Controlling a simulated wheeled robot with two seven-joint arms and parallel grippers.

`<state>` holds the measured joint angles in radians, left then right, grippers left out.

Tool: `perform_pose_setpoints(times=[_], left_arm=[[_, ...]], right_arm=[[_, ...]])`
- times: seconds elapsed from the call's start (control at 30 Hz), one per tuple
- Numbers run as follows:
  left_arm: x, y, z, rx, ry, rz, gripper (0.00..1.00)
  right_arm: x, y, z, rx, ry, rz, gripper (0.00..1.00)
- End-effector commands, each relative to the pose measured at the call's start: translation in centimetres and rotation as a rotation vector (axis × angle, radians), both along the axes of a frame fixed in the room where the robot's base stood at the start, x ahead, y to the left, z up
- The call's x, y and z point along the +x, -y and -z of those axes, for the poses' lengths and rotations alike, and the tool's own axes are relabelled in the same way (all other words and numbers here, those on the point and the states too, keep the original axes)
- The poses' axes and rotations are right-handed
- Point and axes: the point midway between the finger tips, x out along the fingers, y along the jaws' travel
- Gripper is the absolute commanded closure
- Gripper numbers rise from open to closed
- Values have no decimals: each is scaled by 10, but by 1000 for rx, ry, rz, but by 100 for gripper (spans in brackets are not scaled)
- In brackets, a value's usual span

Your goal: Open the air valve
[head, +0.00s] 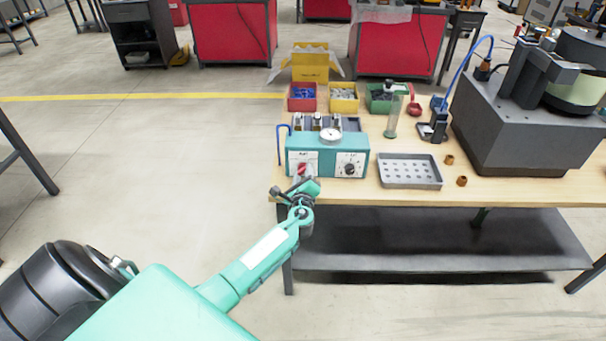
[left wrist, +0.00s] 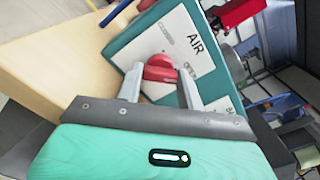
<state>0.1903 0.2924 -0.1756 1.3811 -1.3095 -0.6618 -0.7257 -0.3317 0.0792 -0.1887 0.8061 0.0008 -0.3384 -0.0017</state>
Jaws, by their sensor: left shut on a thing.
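The air valve is a red knob (head: 302,169) on a white plate at the left of the teal control box (head: 328,141). In the left wrist view the red knob (left wrist: 160,68) sits under the printed word AIR on the white plate (left wrist: 178,45). My left gripper (head: 300,181) is in front of the box's left side. In the left wrist view its two grey fingers (left wrist: 160,84) are on either side of the red knob, shut on it. The fingers hide part of the plate's lettering. My right gripper is not in view.
A black dial (head: 350,169) is on the box's right side and a round gauge (head: 331,135) on top. A grey tray with holes (head: 410,183) stands to the right on the wooden table (head: 500,190). Colored bins and a large grey feeder machine (head: 520,125) stand behind and right.

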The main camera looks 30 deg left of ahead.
Motion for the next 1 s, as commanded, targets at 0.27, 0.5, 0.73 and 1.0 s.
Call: perform_pose_setpoints(times=[0.27,0.5,0.73,1.0], left_arm=[[-1,1,2,4,-6,1,85],[-1,1,2,4,-6,1,41],[0,0,1,4,-3,1,41],[-18,11,3,1,-4,3,41]], right_arm=[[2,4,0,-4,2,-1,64],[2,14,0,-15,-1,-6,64],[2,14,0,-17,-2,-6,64],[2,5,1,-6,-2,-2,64]])
